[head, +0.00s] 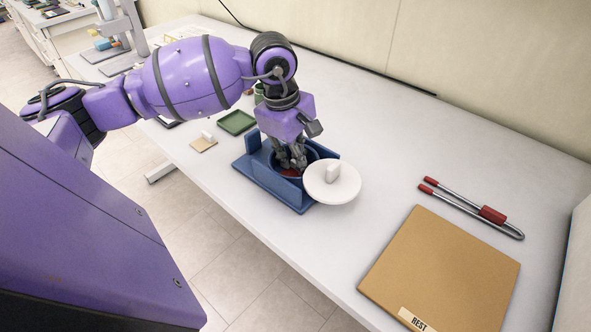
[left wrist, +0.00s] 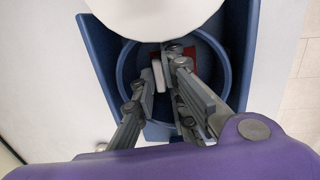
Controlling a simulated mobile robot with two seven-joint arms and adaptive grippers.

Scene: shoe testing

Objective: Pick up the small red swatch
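The small red swatch (left wrist: 189,56) shows as a dark red patch low inside a round blue pot (left wrist: 222,62) in the left wrist view, partly hidden by my fingers. In the head view a bit of red (head: 289,172) shows in the pot (head: 313,156). My left gripper (head: 296,163) points down into the pot. Its fingertips (left wrist: 164,68) are over or beside the red, with a narrow gap between them. A pale piece at the left fingertip may be its pad. I cannot tell whether the fingers touch the swatch. My right gripper is out of view.
A white round lid with a knob (head: 347,189) sits beside the pot, over the blue holder (head: 262,178). A green tray (head: 237,122) and a tan card (head: 204,144) lie left. Red-tipped tongs (head: 460,205) and a tan board (head: 440,268) lie right. The back middle table is clear.

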